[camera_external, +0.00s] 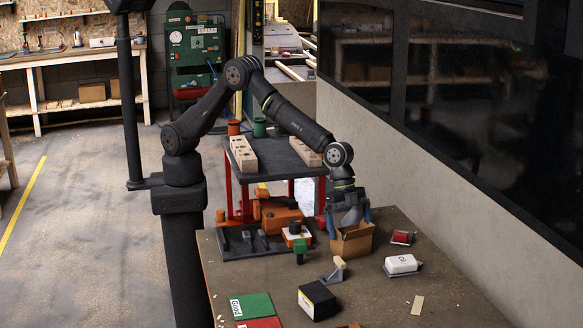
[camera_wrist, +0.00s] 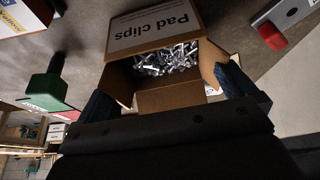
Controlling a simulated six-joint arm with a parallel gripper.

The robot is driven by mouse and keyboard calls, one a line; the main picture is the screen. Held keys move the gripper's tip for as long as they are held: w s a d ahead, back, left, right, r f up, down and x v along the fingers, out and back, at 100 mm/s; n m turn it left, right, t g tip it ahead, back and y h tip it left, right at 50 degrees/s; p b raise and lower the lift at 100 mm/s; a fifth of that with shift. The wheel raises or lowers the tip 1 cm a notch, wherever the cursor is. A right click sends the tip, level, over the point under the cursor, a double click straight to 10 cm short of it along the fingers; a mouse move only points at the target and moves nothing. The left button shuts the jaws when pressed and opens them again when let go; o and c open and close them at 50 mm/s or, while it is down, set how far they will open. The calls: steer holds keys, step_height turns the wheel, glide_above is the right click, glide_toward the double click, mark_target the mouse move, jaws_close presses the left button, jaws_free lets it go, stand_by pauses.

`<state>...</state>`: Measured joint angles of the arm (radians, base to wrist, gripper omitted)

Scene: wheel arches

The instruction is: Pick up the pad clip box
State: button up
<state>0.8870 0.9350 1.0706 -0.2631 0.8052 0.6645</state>
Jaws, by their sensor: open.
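In the wrist view the pad clip box (camera_wrist: 157,32) is filled with shiny metal clips (camera_wrist: 165,60). In the external view the box (camera_external: 352,242) stands upright on the workbench. My gripper (camera_external: 350,215) is right above it, pointing down. Its blue fingers are open, one at the left and one at the right of the box. They also show in the wrist view (camera_wrist: 168,92), beside the side flaps. Whether the fingers touch the box is unclear.
On the workbench (camera_external: 275,275) are a black-and-white box (camera_external: 317,300), a white block marked 20 (camera_external: 401,264), a red-topped item (camera_external: 401,238), a green-handled tool (camera_external: 300,248) and green and red signs (camera_external: 251,306). A wall (camera_external: 440,190) runs along the right.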

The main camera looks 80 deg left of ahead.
mark_target(352, 232)
steer(key=x, duration=0.4)
steer(key=shift+f, duration=0.15)
steer(key=shift+c, duration=0.4)
steer(key=shift+w, duration=0.1)
steer(key=c, duration=1)
steer(key=shift+o, duration=0.2)
